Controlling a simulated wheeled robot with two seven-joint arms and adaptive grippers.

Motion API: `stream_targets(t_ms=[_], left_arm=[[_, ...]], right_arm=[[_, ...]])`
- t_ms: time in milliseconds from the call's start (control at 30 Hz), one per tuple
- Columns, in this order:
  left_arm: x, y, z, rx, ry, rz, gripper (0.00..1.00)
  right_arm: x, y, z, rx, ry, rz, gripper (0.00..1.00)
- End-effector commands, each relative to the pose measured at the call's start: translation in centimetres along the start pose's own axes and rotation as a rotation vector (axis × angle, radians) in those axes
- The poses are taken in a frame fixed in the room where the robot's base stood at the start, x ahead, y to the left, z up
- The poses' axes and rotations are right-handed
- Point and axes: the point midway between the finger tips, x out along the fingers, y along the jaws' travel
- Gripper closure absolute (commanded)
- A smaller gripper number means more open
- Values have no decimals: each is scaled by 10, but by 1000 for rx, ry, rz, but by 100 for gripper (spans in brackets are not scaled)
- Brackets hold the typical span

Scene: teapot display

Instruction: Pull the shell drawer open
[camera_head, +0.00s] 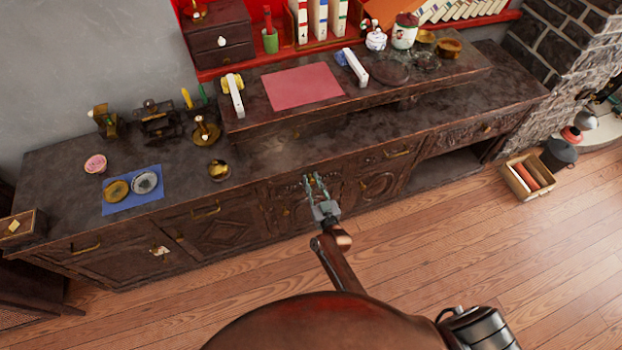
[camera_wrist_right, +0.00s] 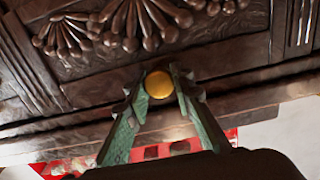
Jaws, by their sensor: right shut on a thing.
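The shell drawer is a dark wooden drawer front with a carved fan relief (camera_head: 288,190), in the middle of the long cabinet. In the right wrist view its carving (camera_wrist_right: 120,22) fills the top, with a round gold knob (camera_wrist_right: 158,85) below it. My right gripper (camera_head: 314,181) reaches the drawer front; in the wrist view its green fingers (camera_wrist_right: 159,88) are shut on the knob from both sides. No clear gap shows around the drawer front, and my gripper hides part of it. My left gripper is in neither view.
The long dark cabinet (camera_head: 60,180) has other drawers and doors with brass handles. A blue mat (camera_head: 150,198) with dishes and several small ornaments stand on top. A box (camera_head: 528,178) stands on the floor at right. The wooden floor (camera_head: 440,235) before the cabinet is clear.

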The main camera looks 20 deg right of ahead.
Motion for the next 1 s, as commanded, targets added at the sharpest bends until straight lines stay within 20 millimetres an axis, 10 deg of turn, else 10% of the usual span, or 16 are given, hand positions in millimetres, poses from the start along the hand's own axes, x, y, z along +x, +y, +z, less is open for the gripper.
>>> stream_targets(t_ms=[600, 1000], left_arm=[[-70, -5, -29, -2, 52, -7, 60], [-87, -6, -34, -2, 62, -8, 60]], right_arm=[[-170, -1, -2, 1, -8, -2, 100], [-235, -2, 0, 2, -4, -2, 100]])
